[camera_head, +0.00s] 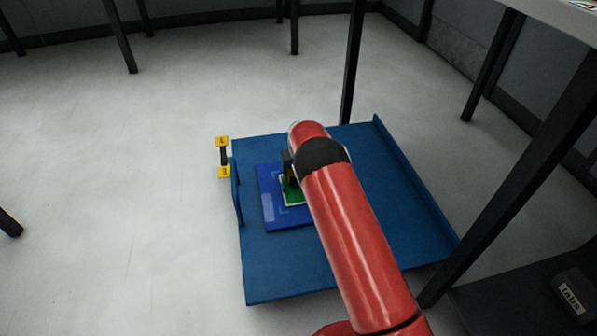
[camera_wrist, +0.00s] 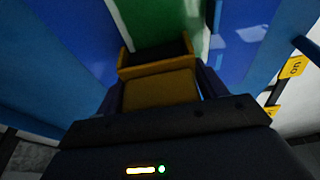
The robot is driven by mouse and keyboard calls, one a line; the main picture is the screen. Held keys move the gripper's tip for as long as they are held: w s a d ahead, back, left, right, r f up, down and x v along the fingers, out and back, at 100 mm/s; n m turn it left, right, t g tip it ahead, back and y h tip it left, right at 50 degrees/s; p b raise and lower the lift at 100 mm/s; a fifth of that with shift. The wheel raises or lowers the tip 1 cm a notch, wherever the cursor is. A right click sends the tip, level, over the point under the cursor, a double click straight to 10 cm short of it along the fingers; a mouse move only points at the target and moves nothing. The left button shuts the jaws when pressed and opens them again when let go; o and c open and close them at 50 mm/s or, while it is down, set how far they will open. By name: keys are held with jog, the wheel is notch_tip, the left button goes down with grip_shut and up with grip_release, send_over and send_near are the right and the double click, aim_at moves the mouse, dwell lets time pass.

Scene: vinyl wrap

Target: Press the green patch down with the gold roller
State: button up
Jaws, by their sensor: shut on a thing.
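The green patch (camera_head: 291,191) has a pale border and lies on a dark blue panel (camera_head: 270,212). It also shows at the top of the wrist view (camera_wrist: 172,18). The gold roller (camera_wrist: 160,88) sits between the fingers of my gripper (camera_wrist: 160,95), which is shut on it. Its dark front part overlaps the green patch in the wrist view; I cannot tell whether it touches. In the head view my gripper (camera_head: 288,163) is over the patch's far part, and my red arm hides the panel's right side.
The panel lies on a blue table (camera_head: 270,280) with a raised right edge (camera_head: 415,190). A yellow and black fixture (camera_head: 223,156) stands at its left edge. Dark posts (camera_head: 353,60) rise behind and to the right. Pale floor is open at left.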

dwell(0.3)
jog(key=shift+w+a, duration=0.15)
jog(key=shift+w, duration=0.4)
jog(key=shift+w+a, duration=0.15)
jog(key=shift+w, duration=0.35)
jog(key=shift+w+a, duration=0.1)
jog(key=shift+w, duration=0.35)
jog(key=shift+r, duration=0.1)
notch_tip(320, 180, up, 7)
jog(key=p, duration=0.2)
jog(key=shift+p, duration=0.3)
